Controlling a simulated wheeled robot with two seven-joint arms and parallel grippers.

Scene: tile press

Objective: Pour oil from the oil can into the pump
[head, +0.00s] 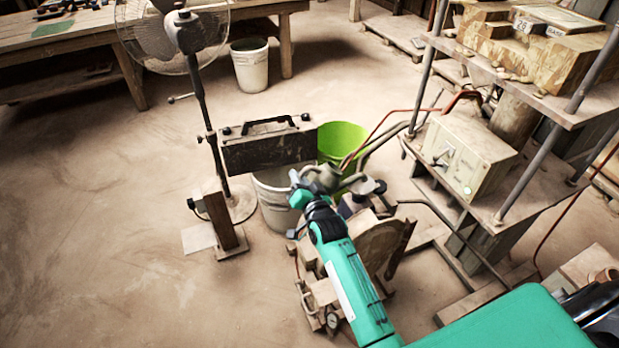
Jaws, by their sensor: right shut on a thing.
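My right gripper (314,184) is at the end of the teal arm coming up from the bottom middle. It is shut on a small dark grey metal thing, which looks like the oil can (326,174). My wrist hides part of it, and I cannot make out its spout clearly or whether oil flows. The pump (382,246), a worn machine with a round housing and a gauge low at its front, stands on the floor below and right of the gripper. My arm covers part of the pump, and its filler opening cannot be made out. My left gripper is not in view.
A white bucket (277,205) and a lime green bucket (343,138) stand behind the gripper, with a dark toolbox (266,146) over the white one. A fan (196,70) stands left. The press frame (425,75) with a control box (467,155) is right.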

